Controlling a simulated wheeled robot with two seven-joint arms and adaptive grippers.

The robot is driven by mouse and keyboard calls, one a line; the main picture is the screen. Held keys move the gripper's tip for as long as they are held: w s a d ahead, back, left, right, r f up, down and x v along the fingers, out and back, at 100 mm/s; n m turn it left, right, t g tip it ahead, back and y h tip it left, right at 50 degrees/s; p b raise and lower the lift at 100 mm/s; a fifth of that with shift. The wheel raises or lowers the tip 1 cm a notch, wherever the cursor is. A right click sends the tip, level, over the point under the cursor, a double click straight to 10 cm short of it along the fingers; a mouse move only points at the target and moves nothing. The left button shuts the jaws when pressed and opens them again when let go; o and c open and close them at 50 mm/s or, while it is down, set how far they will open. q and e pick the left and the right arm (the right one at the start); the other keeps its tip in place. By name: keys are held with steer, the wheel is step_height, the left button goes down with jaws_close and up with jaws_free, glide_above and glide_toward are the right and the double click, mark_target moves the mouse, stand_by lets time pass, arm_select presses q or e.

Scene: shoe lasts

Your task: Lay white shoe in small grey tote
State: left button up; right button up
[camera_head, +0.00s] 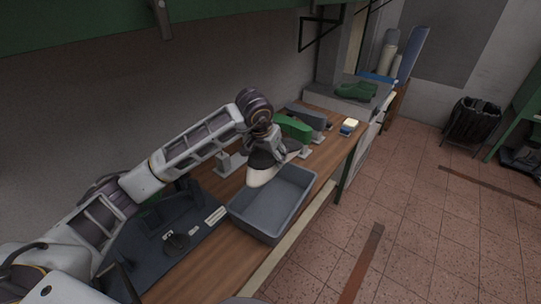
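The small grey tote (240,215) stands open on the wooden bench, near its front edge. It looks empty where I can see inside. My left arm reaches in from the left, and its dark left gripper (264,158) points down at the tote's back left corner. The white shoe (261,177) shows just below the gripper, at the tote's back left rim. The gripper appears shut on it and hides its upper part. I cannot tell whether the shoe touches the rim. My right gripper is not in view.
Behind the tote, a green shoe form (294,127) and a dark grey one (306,115) are on stands. A dark mat (150,250) with small tools lies left. The tiled floor (420,220) in front is mostly clear.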

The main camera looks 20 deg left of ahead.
arm_select(q)
steer(key=shift+f, duration=0.15)
steer(key=shift+f+b, duration=1.05)
steer(key=shift+f, duration=1.25)
steer(key=shift+s, duration=0.35)
steer(key=shift+s+b, duration=0.1)
steer(key=shift+b, duration=0.2)
steer(key=shift+f+b, duration=0.8)
steer(key=shift+f, duration=0.05)
